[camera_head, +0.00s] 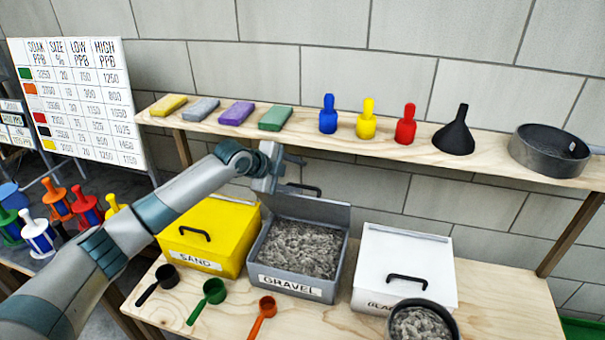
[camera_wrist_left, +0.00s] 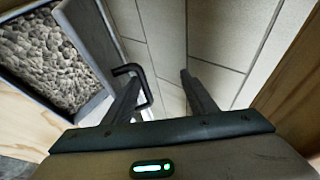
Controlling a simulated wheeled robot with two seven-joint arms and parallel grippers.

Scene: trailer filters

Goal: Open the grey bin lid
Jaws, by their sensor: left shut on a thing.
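The grey bin (camera_head: 290,283), labelled GRAVEL, stands on the wooden table with its lid (camera_head: 312,210) raised and tilted back. Grey gravel (camera_head: 300,248) shows inside. The lid's dark handle (camera_head: 308,187) is at the back upper edge. My left gripper (camera_head: 278,170) is behind and above the lid, beside this handle. My right gripper is not in view.
A yellow SAND bin (camera_head: 212,225) stands left and a white bin (camera_head: 400,262) right, both closed. Scoops and a pan of gravel (camera_head: 420,322) lie in front. A shelf (camera_head: 300,132) with sponges, bottles, a funnel and a pan runs close above my gripper, before the wall.

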